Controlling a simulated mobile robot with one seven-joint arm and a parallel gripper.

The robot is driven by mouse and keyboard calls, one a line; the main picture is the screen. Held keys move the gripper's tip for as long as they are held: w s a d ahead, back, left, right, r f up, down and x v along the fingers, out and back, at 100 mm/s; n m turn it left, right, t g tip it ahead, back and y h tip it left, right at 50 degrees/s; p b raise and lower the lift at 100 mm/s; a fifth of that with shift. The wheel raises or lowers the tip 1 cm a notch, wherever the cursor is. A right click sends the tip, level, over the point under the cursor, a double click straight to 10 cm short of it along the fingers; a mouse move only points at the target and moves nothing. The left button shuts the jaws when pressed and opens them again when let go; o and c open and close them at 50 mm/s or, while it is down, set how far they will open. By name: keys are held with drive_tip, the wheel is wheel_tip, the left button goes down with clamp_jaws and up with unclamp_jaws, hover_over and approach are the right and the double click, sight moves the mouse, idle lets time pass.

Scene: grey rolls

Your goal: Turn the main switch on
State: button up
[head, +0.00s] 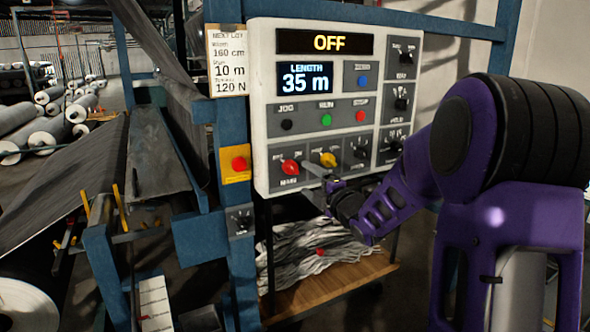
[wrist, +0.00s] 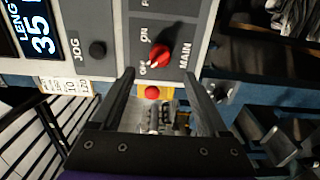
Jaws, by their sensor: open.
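The main switch is a red rotary knob (head: 290,167) at the lower left of the control panel, labelled MAIN. In the wrist view the red knob (wrist: 159,55) sits between ON and OFF labels, with its pointer end toward OFF. The panel's top display (head: 324,42) reads OFF. My gripper (head: 322,176) is just in front of the panel's lower edge, right of the knob. In the wrist view my gripper (wrist: 159,75) is open and empty, its two fingertips on either side of the knob's line, apart from it.
A yellow knob (head: 328,159) sits right of the main switch. Black, green and red buttons (head: 361,116) are above. A yellow box with a red button (head: 237,178) is left of the panel. A wooden shelf (head: 335,287) with crumpled grey material is below.

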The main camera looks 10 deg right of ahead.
sight(294, 170)
drive_tip(key=x, duration=0.7)
drive_tip(key=shift+w+a+p, duration=0.1)
drive_tip(key=shift+w+p, duration=0.2)
drive_tip(key=shift+p, duration=0.05)
clamp_jaws()
